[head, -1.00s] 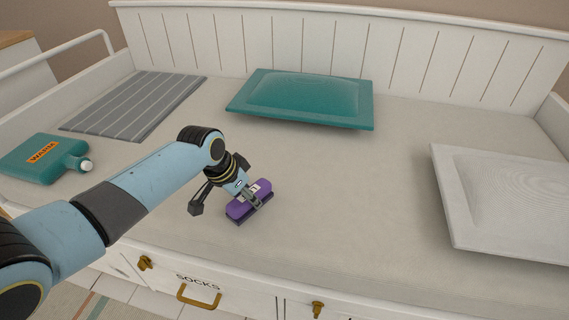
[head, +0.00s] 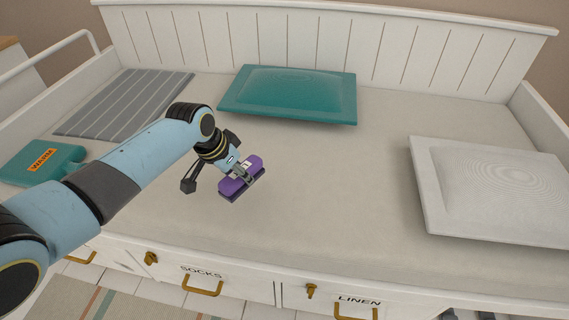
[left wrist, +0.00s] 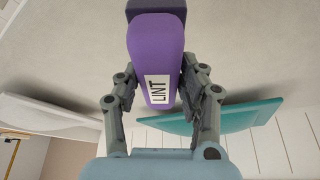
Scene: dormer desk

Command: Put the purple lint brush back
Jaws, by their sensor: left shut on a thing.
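The purple lint brush (head: 236,186) is held by my left gripper (head: 244,176) over the front part of the daybed. In the left wrist view the brush (left wrist: 152,50) has a white label reading LINT, and the fingers of my left gripper (left wrist: 160,88) close on both of its sides. A darker strip runs along the brush's far side. I cannot tell how high it is above the mattress. My right gripper is not in view.
A teal pillow (head: 290,95) lies at the back and a white pillow (head: 490,190) at the right. A striped grey mat (head: 125,100) and a teal WARM bottle (head: 42,162) are at the left. Below are the SOCKS drawer (head: 202,282) and LINEN drawer (head: 355,306). The mattress middle is clear.

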